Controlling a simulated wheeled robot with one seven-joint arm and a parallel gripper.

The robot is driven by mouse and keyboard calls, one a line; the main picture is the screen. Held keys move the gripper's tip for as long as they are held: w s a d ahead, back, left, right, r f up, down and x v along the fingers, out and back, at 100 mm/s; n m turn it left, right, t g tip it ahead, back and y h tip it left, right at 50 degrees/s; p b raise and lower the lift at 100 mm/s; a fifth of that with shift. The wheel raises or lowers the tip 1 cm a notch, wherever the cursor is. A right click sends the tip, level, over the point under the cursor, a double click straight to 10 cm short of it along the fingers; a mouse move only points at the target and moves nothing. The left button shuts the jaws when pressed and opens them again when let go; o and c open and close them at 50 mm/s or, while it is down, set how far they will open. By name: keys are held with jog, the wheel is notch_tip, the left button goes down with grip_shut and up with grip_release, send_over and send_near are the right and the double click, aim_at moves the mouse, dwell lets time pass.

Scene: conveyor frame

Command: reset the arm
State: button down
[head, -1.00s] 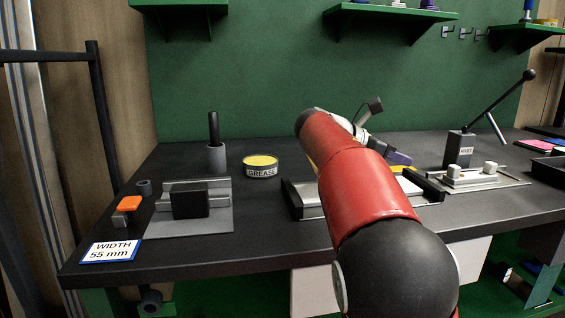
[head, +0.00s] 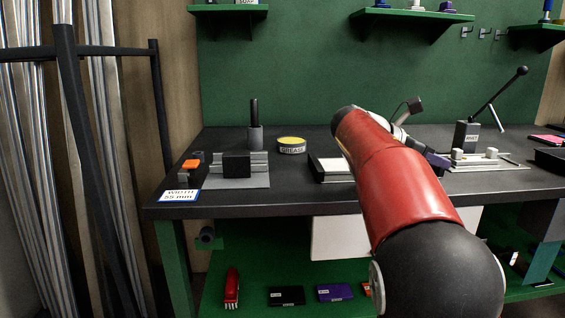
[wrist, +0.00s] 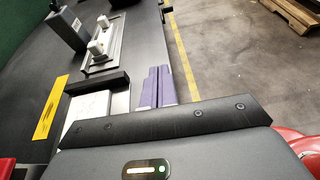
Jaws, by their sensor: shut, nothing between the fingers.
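My arm's red link crosses the right half of the head view. My gripper (head: 440,160) is partly hidden behind it, over the right part of the bench. In the wrist view the two purple fingers (wrist: 157,87) lie side by side, shut and empty. They appear close to the bench's front edge, beside a flat tray-like fixture (wrist: 118,101); I cannot tell their height.
The dark bench (head: 300,190) holds a grease tin (head: 291,146), a vise-like block (head: 237,165), a width label (head: 179,196) and a lever press (head: 467,136). Metal bars (head: 97,60) stand in a rack at left.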

jog(key=shift+s+d+f, duration=0.15)
jog(key=shift+s+f, duration=0.1)
jog(key=shift+s, duration=0.2)
jog(key=shift+s+f+m+y, duration=0.1)
jog(key=shift+f+m+y, duration=0.2)
jog(key=shift+y, duration=0.1)
jog(key=s+a+f+m+t+y+p, duration=0.1)
jog(key=s+a+f+m+y, duration=0.5)
jog(key=s, duration=0.7)
jog(key=s+a+f+m+t+y+p, duration=0.1)
jog(key=s+a+f+m+t+y, duration=0.2)
jog(key=s+a+f+m+y, duration=0.4)
jog(key=s+a+f+m, duration=0.4)
jog(key=s+f+m, duration=0.1)
jog(key=s+f, duration=0.1)
jog(key=shift+s+t+p, duration=0.25)
jog(key=shift+t+p, duration=0.05)
jog(key=shift+t, duration=0.1)
